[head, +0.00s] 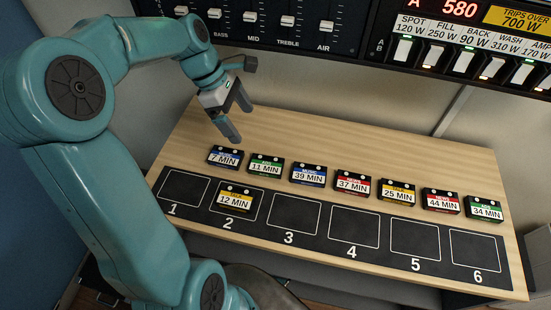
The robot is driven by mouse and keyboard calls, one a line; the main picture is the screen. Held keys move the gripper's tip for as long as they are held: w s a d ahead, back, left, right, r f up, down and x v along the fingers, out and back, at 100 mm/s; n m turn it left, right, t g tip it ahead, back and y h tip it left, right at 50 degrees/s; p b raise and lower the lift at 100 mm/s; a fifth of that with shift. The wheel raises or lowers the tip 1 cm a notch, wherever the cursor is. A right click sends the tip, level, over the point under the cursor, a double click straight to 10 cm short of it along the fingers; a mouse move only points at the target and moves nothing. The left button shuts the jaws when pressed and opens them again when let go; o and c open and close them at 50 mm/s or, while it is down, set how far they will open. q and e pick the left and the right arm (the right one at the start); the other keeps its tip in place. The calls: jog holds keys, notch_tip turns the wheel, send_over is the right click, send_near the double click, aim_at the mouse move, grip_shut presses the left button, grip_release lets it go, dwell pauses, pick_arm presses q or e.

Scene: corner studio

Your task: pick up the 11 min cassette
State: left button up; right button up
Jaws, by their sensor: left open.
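The 11 min cassette (265,166) is a small black case with a green band and a white label. It lies flat on the wooden desk, second from the left in the back row. My left gripper (238,122) is open and empty, pointing down above the desk, behind and a little left of the 11 min cassette and apart from it. The 7 min cassette (225,157), with a blue band, lies just left of the 11 min one. My right gripper is not in view.
Right of it lie the 39 (307,176), 37 (352,185), 25 (396,193), 44 (441,202) and 34 min (485,209) cassettes. The 12 min cassette (235,198) lies on slot 2 of the black numbered strip (295,214). Control panels (270,22) stand behind. The desk (330,137) behind the row is clear.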

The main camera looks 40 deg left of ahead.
pick_arm(q)
jog(key=b, duration=0.1)
send_over(266, 164)
jog(key=a, duration=0.2)
jog(key=f, duration=1)
jog(key=shift+s+f, duration=0.3)
jog(key=shift+s, duration=0.1)
jog(key=x, duration=0.5)
jog(key=shift+s+f, duration=0.1)
jog(key=shift+s, duration=0.15)
jog(key=shift+a, duration=0.1)
jog(key=shift+c, duration=0.9)
jog(key=c, duration=1)
